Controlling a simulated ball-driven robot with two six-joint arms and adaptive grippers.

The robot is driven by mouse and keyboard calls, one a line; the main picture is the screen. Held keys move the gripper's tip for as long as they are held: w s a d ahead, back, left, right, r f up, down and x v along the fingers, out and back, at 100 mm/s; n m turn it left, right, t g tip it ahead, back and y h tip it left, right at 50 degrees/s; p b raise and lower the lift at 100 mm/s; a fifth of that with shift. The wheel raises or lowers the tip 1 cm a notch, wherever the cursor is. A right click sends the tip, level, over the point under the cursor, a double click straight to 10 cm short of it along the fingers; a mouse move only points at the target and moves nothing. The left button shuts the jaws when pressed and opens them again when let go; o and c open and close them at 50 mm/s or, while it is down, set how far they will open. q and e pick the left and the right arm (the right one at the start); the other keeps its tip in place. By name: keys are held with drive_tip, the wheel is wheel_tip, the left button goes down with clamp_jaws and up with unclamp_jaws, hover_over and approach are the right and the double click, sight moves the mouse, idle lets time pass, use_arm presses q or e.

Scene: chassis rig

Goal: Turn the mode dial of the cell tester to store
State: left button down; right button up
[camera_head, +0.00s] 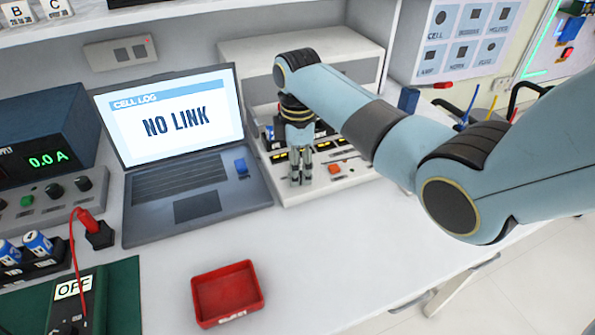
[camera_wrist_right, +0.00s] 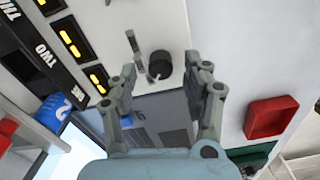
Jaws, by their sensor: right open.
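The cell tester (camera_head: 345,180) is a pale panel with lit yellow windows, behind and right of the laptop. My right gripper (camera_head: 301,184) points down over its front left part, fingers apart and empty. In the right wrist view, a black round knob (camera_wrist_right: 159,65), apparently the mode dial, shows between the fingertips of my right gripper (camera_wrist_right: 160,66). I cannot tell how far the fingers are from it or where it points. A grey lever (camera_wrist_right: 133,42) stands beside it. In the head view the gripper seems to hide the knob. My left gripper is not in view.
The laptop (camera_head: 186,170) reading "NO LINK" stands left of the tester. A red tray (camera_head: 228,320) lies in front. A power supply (camera_head: 40,130) and a green mat (camera_head: 125,290) are at the left. The table between tray and tester is clear.

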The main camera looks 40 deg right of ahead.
drive_tip(key=shift+f, duration=0.7)
drive_tip(key=c, duration=0.4)
clamp_jaws()
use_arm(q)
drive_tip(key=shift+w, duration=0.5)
